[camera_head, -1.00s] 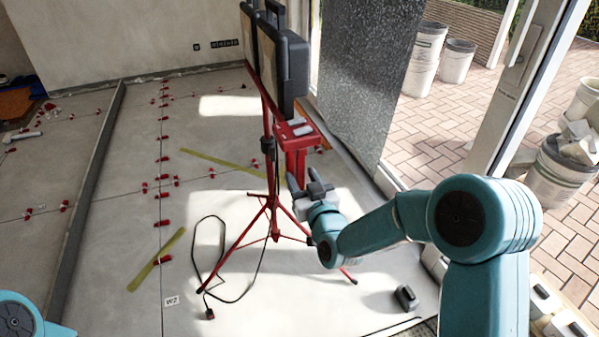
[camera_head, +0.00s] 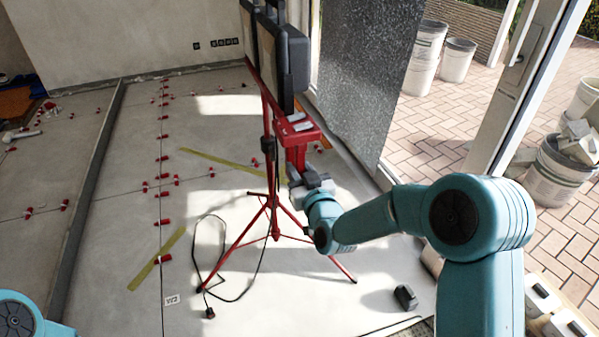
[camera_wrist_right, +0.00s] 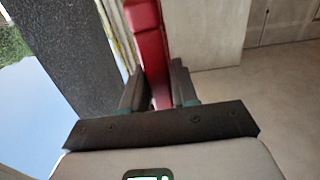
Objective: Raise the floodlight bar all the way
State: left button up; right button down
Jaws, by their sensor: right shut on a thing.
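The floodlight stand (camera_head: 268,165) is a red tripod with spread legs on the tiled floor. Two dark floodlights (camera_head: 291,70) sit at its top, seen from the side and back. A red handle (camera_head: 296,150) hangs below them on the right; how it joins the bar is unclear. My right gripper (camera_head: 298,177) is at the handle's lower end. In the right wrist view, my gripper's dark fingers (camera_wrist_right: 158,88) lie on both sides of the red handle (camera_wrist_right: 150,45), shut on it. My left gripper is out of view.
A black cable (camera_head: 222,255) loops on the floor by the tripod's left leg. A small dark block (camera_head: 405,297) lies at the front right. A speckled dark panel (camera_head: 365,80) stands behind the lights. Red tile clips (camera_head: 163,222) line the floor joints.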

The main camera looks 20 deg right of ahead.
notch_tip(320, 180, up, 17)
jog(key=p, duration=0.5)
jog(key=shift+d, duration=0.1)
jog(key=c, duration=1.1)
grip_release()
jog(key=shift+o, duration=0.7)
jog(key=shift+f, duration=0.15)
jog(key=s, duration=1.6)
jog(key=shift+s+d+b, duration=0.15)
jog(key=shift+d+b, duration=0.05)
jog(key=shift+b, duration=0.2)
